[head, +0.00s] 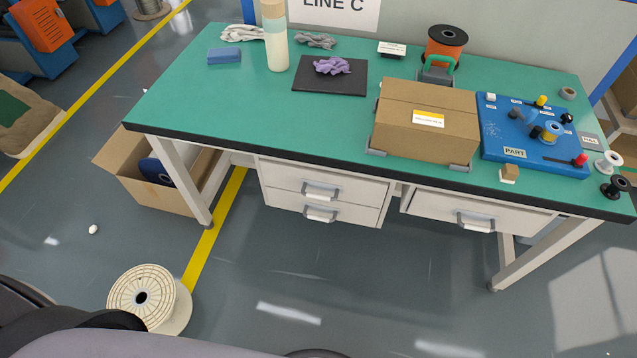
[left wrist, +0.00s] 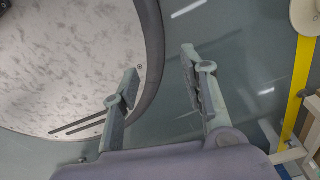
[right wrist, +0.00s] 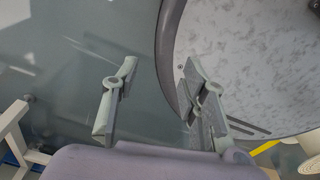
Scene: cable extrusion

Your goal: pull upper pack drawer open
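Under the left half of the green-topped workbench is a stack of two pale drawers. The upper drawer (head: 285,177) has a grey bar handle (head: 321,191) with a small white label too small to read. The lower drawer (head: 285,200) has a similar handle (head: 320,214) close below. Both look shut. My left gripper (left wrist: 160,78) is open and empty over the floor beside my round base in the left wrist view. My right gripper (right wrist: 158,78) is also open and empty over the floor in the right wrist view. Neither gripper shows in the head view, so both are away from the drawers.
A single drawer (head: 480,212) sits under the bench's right half. An open cardboard box (head: 130,178) stands by the left bench leg (head: 181,180). A cable spool (head: 170,318) is on the floor at lower left. The floor before the drawers is clear.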

